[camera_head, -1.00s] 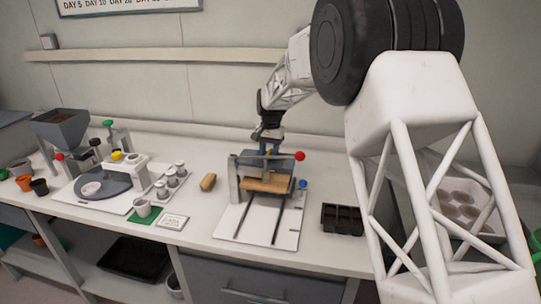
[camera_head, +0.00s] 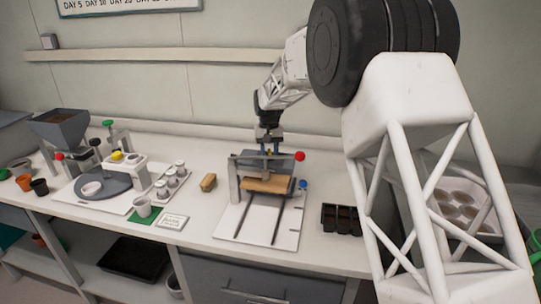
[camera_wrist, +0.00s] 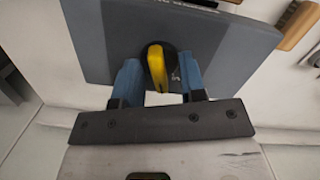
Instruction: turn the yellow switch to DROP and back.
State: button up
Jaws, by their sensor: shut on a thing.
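The yellow switch (camera_wrist: 160,70) is a yellow lever on a round black base. It sits on the face of a grey box (camera_wrist: 110,35) in the wrist view. My gripper (camera_wrist: 160,72) has its two blue fingers on either side of the switch and is shut on it. In the head view my gripper (camera_head: 269,152) reaches down to the grey box (camera_head: 250,162) behind a wooden board. The switch is too small and covered to make out there. I cannot read a DROP mark in either view.
The wooden board (camera_head: 267,185) lies across a frame with a red knob (camera_head: 300,156) and a blue knob (camera_head: 303,184). A black cell tray (camera_head: 341,219) stands to the right. A wooden block (camera_head: 208,182) and a turntable station (camera_head: 100,184) are to the left.

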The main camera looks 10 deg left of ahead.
aim_at(269, 151)
jog(key=shift+s+f, duration=0.2)
jog(key=shift+f, duration=0.8)
jog(key=n, duration=0.5)
jog(key=shift+d+h, duration=0.1)
jog(key=shift+h, duration=0.2)
jog(key=o, duration=0.4)
jog(key=shift+r, duration=0.15)
jog(key=shift+o, duration=0.8)
jog(key=shift+w+r, duration=0.15)
jog(key=shift+r, duration=4.35)
